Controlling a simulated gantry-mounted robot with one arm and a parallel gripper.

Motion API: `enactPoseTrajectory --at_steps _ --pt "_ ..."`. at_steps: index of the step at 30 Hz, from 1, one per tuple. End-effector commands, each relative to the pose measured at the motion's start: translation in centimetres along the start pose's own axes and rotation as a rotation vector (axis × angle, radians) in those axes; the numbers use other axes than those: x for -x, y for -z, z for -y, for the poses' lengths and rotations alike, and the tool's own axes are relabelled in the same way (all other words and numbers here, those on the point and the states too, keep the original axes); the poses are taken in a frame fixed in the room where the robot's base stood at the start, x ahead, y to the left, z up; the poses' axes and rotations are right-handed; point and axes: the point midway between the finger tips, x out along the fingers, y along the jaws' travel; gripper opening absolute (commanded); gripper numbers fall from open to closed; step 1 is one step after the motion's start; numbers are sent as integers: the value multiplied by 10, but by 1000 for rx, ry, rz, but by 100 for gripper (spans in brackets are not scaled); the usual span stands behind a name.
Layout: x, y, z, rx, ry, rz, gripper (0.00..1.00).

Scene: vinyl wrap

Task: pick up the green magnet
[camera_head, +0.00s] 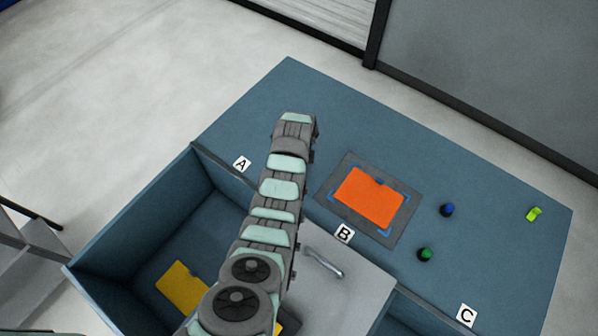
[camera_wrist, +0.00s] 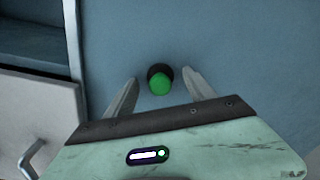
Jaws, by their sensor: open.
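The green magnet (camera_head: 425,254), a small round knob with a black base, stands on the blue worktop right of label B. In the wrist view the green magnet (camera_wrist: 160,84) shows between the two fingers of my gripper (camera_wrist: 160,76). The fingers are spread apart, with clear gaps on both sides of the magnet and nothing held. How far the fingertips are above the worktop is hard to tell. In the head view my arm crosses the middle, and no fingers show there.
A blue magnet (camera_head: 447,210) and a lime-green item (camera_head: 534,214) are on the worktop (camera_head: 490,255). An orange sheet (camera_head: 369,198) lies on a grey pad (camera_head: 333,204). A yellow sheet (camera_head: 180,287) lies in the open compartment at lower left. A handle (camera_head: 323,262) is on the grey panel.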

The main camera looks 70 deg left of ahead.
Motion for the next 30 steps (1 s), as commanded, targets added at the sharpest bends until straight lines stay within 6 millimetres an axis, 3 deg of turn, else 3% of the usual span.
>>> enactPoseTrajectory --at_steps 4,27,30 --pt "0 0 0 0 2 0 63" --pt "1 0 1 0 2 0 0" --pt "1 0 1 0 2 0 0"
